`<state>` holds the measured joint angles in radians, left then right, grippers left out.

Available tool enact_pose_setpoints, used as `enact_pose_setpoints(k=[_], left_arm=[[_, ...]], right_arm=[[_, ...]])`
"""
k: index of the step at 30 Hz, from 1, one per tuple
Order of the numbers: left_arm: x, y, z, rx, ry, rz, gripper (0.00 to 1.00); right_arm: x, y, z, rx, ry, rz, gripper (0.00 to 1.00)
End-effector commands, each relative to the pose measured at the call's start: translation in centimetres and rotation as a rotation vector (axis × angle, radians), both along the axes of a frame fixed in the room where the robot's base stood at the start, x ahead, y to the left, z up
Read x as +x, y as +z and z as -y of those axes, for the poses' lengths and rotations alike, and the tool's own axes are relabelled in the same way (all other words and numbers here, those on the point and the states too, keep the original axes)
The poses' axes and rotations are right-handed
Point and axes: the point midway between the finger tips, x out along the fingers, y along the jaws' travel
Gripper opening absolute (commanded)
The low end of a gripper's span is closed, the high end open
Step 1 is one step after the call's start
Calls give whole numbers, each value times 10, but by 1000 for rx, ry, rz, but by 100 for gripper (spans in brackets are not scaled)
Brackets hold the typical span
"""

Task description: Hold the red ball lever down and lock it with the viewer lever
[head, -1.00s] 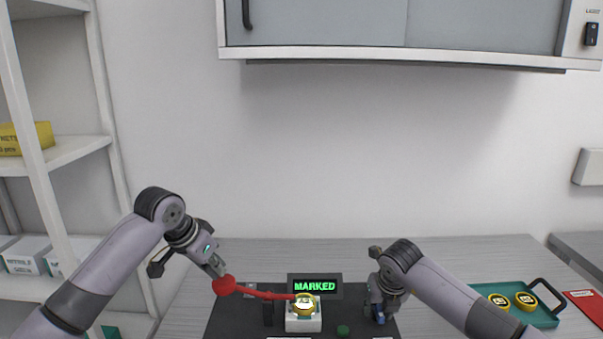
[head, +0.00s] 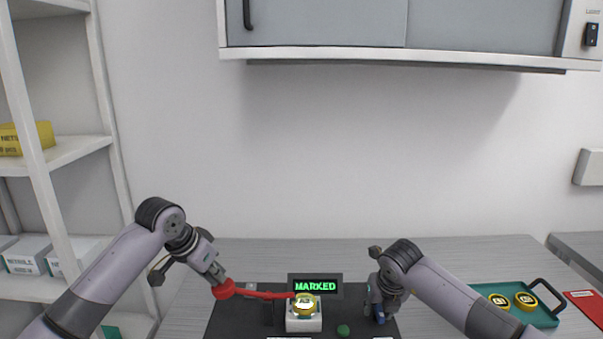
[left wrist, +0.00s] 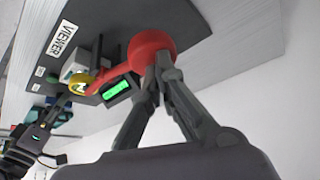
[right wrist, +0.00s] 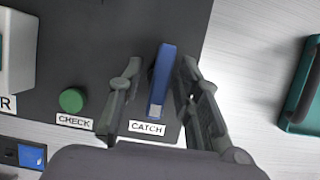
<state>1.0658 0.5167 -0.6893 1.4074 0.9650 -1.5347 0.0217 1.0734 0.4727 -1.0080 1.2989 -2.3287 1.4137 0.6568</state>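The red ball lever (head: 258,294) runs from a red ball (head: 224,290) at the left to the white block with a yellow round piece on it. My left gripper (left wrist: 160,68) is shut, its fingertips together against the ball (left wrist: 150,48); they do not span it. A "VIEWER" label (left wrist: 62,39) lies on the dark base plate (left wrist: 110,18). My right gripper (right wrist: 158,78) is open, one finger on each side of a blue lever (right wrist: 162,78) labelled "CATCH"; gaps show on both sides. It also shows in the head view (head: 380,312), largely covering the blue lever.
A display (head: 315,286) reads "MARKED". The yellow round piece (head: 306,302) sits on the white block (head: 304,323). A green "CHECK" button (right wrist: 71,100) lies left of the blue lever. A teal tray (head: 540,318) with yellow round pieces stands right. Shelves (head: 60,155) stand left; a cabinet (head: 400,55) hangs above.

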Motion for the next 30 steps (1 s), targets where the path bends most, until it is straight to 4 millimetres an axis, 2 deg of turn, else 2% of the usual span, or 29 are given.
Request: enact_pose_setpoints(k=[30], left_arm=[[-1, -43, -3, -1, -3, -4, 0]], right_arm=[[0, 0, 0, 0, 0, 0, 32]])
